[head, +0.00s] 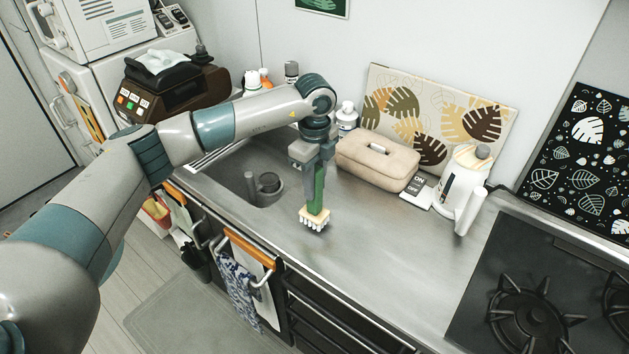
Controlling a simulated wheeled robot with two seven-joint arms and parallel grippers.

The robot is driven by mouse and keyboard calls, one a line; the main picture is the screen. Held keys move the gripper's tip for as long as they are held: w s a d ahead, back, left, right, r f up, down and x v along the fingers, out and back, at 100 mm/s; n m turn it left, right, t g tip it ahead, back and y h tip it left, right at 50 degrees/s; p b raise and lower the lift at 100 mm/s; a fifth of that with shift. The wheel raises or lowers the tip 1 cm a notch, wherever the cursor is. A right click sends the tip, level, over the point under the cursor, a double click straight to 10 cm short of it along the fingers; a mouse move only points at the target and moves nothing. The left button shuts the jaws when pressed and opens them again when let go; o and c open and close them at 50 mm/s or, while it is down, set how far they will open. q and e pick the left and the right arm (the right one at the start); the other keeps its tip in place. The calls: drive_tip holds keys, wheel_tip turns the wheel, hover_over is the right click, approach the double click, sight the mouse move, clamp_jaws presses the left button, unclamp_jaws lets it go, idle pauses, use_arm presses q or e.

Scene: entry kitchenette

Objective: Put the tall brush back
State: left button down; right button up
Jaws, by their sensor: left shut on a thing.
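My left gripper (316,160) is in the middle of the head view, pointing down over the steel counter (375,245). It is shut on the tall brush (318,190), which has a green handle and a pale head with white bristles at the bottom. The brush hangs upright, bristles down, right of the sink. I cannot tell whether the bristles touch the counter. A grey cup-shaped holder (266,192) is at the sink; its inside is partly hard to see. My right gripper is not in view.
A beige box with a handle (378,160), a white kettle (461,180) and a leaf-print board (445,115) stand along the back. White bottles (346,119) are behind my left arm. A gas stove (540,300) is at right. The counter's front middle is clear.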

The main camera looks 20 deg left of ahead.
use_arm(q)
drive_tip(key=shift+f, duration=0.35)
drive_tip(key=shift+f, duration=0.2)
drive_tip(key=c, duration=1.4)
unclamp_jaws()
drive_tip(key=shift+r, duration=0.1)
